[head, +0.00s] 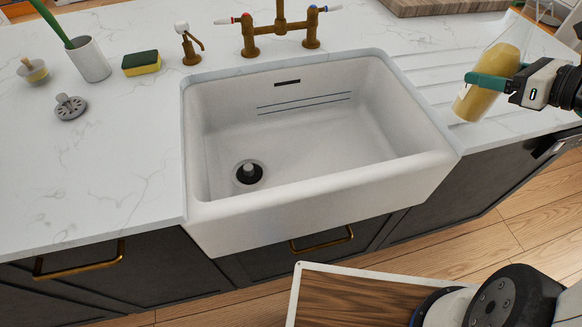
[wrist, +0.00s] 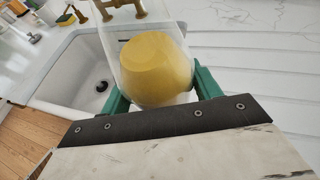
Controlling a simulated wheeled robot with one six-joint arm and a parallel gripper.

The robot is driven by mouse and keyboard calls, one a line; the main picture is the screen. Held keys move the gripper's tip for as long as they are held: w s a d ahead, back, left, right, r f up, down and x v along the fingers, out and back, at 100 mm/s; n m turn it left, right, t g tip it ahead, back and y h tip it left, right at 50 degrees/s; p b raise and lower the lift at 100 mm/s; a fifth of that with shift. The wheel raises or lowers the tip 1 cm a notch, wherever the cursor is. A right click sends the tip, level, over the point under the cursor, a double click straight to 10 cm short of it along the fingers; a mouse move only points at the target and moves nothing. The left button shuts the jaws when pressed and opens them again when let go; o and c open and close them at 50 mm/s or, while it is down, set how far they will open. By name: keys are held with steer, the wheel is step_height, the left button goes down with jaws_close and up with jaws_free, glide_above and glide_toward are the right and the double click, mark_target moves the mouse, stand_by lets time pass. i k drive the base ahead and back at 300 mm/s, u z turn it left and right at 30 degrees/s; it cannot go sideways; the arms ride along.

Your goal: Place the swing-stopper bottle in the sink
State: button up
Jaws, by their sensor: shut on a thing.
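The swing-stopper bottle (head: 492,78) is clear glass with yellow contents, at the right of the sink in the head view. It is tilted, and its top lies near the upper right edge. My gripper (head: 487,83) is shut on it, with green fingers on either side of its body. In the wrist view the bottle (wrist: 155,65) fills the middle between the fingers (wrist: 160,92). Its stopper cannot be made out. The white sink (head: 330,190) is in the middle of the head view, empty, with a dark drain at its lower left. The bottle is outside the basin.
A brass faucet (head: 280,25) stands behind the sink. A soap dispenser (head: 187,44), a sponge (head: 142,62), a white cup (head: 88,59) and a drain strainer (head: 70,106) are on the left counter. A wooden board (head: 450,5) lies at the back right. The basin is clear.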

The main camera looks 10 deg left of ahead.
mark_target(354, 159)
steer(key=u, duration=2.1)
steer(key=k, duration=1.3)
steer(key=z, duration=0.75)
